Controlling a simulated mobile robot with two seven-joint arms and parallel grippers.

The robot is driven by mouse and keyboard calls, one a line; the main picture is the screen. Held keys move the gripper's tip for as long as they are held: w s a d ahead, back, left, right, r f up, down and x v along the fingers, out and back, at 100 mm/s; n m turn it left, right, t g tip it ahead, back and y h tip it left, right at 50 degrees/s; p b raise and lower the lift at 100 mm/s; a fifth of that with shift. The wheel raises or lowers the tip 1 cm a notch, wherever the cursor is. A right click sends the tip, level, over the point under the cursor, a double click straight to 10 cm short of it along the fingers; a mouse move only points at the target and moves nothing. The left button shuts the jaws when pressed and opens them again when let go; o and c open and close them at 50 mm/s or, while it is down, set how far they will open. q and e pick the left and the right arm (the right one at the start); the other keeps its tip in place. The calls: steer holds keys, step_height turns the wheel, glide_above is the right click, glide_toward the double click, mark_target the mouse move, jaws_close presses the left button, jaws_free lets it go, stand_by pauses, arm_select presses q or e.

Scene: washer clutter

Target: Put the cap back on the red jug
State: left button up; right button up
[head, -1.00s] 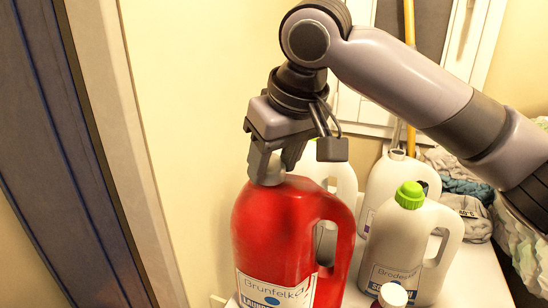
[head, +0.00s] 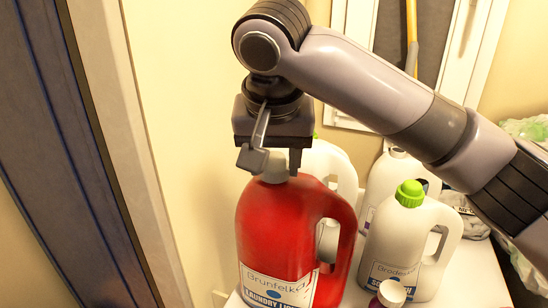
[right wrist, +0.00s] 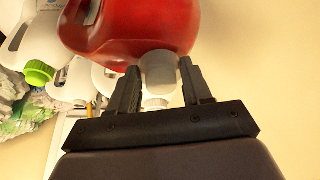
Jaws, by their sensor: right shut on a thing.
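The red jug (head: 285,225) stands upright on a white surface, with its handle on the right and its label towards me. A light grey cap (head: 275,170) is on its neck, at the top left. My right gripper (head: 276,163) comes down from above and is shut on this cap. In the right wrist view the cap (right wrist: 158,73) is between the two fingers, against the red jug (right wrist: 130,25). I cannot tell how tightly the cap is seated on the neck. My left gripper is not in view.
A white jug with a green cap (head: 410,194) stands right of the red jug. Other white jugs (head: 392,180) are behind. A small white-capped bottle (head: 392,292) is in front. A wall is close on the left, and crumpled cloth (head: 470,215) lies at the right.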

steer(key=m, duration=0.2)
steer(key=m+h, duration=0.1)
steer(key=m, duration=0.1)
steer(key=shift+d+f+h, duration=0.1)
steer(key=shift+h, duration=0.2)
steer(key=m+g+h, duration=0.1)
steer(key=m, duration=0.2)
steer(key=shift+m, duration=0.3)
steer(key=o, duration=1.1)
steer(key=shift+c, duration=1)
